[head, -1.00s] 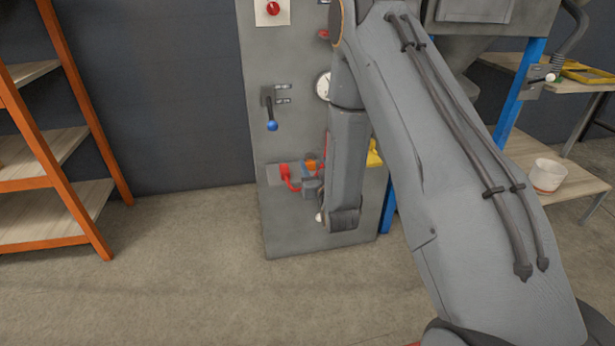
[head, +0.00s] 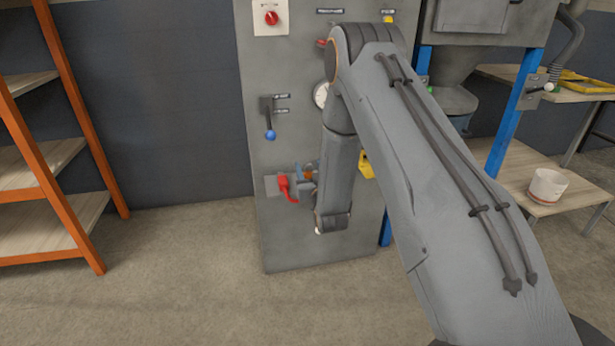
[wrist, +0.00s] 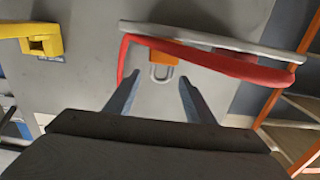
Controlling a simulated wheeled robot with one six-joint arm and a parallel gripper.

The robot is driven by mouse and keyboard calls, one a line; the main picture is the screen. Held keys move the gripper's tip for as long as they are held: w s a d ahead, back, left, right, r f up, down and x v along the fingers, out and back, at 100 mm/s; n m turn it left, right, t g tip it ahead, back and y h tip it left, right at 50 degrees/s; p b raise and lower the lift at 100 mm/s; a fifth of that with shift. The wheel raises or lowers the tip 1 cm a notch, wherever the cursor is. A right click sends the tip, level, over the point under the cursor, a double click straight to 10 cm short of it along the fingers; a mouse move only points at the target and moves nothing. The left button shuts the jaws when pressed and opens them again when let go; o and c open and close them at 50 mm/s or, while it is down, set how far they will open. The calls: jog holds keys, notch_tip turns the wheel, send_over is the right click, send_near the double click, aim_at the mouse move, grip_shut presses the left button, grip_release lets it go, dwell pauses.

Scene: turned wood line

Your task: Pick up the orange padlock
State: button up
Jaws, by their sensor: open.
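The orange padlock (wrist: 163,57) shows near the middle of the wrist view, in front of a grey panel, with its grey U-shaped shackle toward my gripper. A red bar partly covers its body. My gripper (wrist: 160,78) is open and empty, its two fingers to the left and right of the shackle in the picture. I cannot tell whether they touch it. In the head view a small orange part of the padlock (head: 309,174) shows beside my gripper (head: 305,168); my wrist and fingers hide most of it.
The red bar (wrist: 215,62) runs across close to the fingertips; its red part (head: 283,184) shows in the head view. A yellow part (head: 366,165) is right of my wrist. A blue-knobbed lever (head: 270,134) is above left. Orange shelving (head: 88,225) stands left; open floor lies between.

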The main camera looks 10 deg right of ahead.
jog(key=shift+c, duration=0.2)
jog(key=c, duration=1.1)
jog(key=shift+r, duration=0.1)
jog(key=shift+c, duration=0.2)
